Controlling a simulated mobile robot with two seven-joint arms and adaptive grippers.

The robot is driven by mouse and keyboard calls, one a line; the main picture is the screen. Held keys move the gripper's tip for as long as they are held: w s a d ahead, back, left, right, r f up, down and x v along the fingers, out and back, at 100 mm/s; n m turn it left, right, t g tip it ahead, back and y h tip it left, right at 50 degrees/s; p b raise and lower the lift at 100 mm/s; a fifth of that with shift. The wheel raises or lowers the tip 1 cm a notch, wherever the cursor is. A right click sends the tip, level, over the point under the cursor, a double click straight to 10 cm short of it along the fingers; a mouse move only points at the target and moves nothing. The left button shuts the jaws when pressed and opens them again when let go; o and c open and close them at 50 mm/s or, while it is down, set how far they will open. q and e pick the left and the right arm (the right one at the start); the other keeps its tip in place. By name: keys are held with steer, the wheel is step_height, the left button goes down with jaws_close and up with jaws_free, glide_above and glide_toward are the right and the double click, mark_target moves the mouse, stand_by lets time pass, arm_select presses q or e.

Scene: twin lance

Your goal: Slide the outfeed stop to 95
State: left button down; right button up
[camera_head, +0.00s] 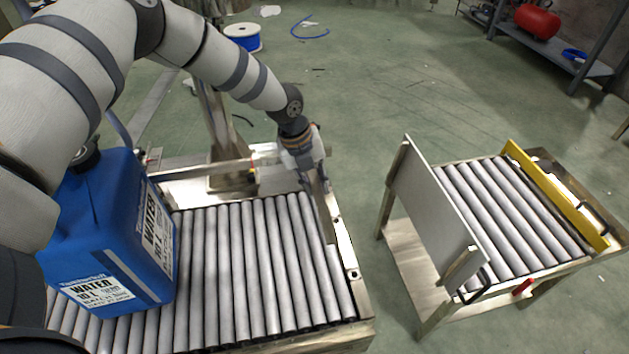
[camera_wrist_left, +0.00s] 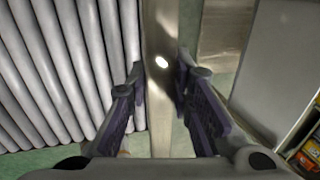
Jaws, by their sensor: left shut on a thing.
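My left gripper (camera_head: 312,165) is at the far right corner of the near roller conveyor (camera_head: 250,265), pointing down. It is shut on a pale metal bar (camera_head: 327,215) along the conveyor's right end. In the left wrist view the bar (camera_wrist_left: 161,45) runs between the two dark fingers of my left gripper (camera_wrist_left: 162,98), with rollers to its left. I cannot tell whether this bar is the outfeed stop. No readable scale or 95 mark shows. My right gripper is not in view.
A blue water jug (camera_head: 115,235) stands on the near rollers at left. Across a floor gap, a second roller stand (camera_head: 510,215) has an upright grey panel (camera_head: 435,215) and a yellow bar (camera_head: 555,195). A metal rail (camera_head: 225,168) runs behind the near conveyor.

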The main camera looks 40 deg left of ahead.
arm_select(q)
steer(key=shift+s, duration=0.1)
steer(key=shift+s+a+p, duration=0.7)
steer(key=shift+s+a, duration=0.25)
steer(key=shift+s, duration=0.1)
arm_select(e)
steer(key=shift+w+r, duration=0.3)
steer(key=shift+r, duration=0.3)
arm_select(q)
steer(key=c, duration=1.3)
jaws_free()
steer(key=p+v, duration=0.5)
steer(key=v, duration=0.2)
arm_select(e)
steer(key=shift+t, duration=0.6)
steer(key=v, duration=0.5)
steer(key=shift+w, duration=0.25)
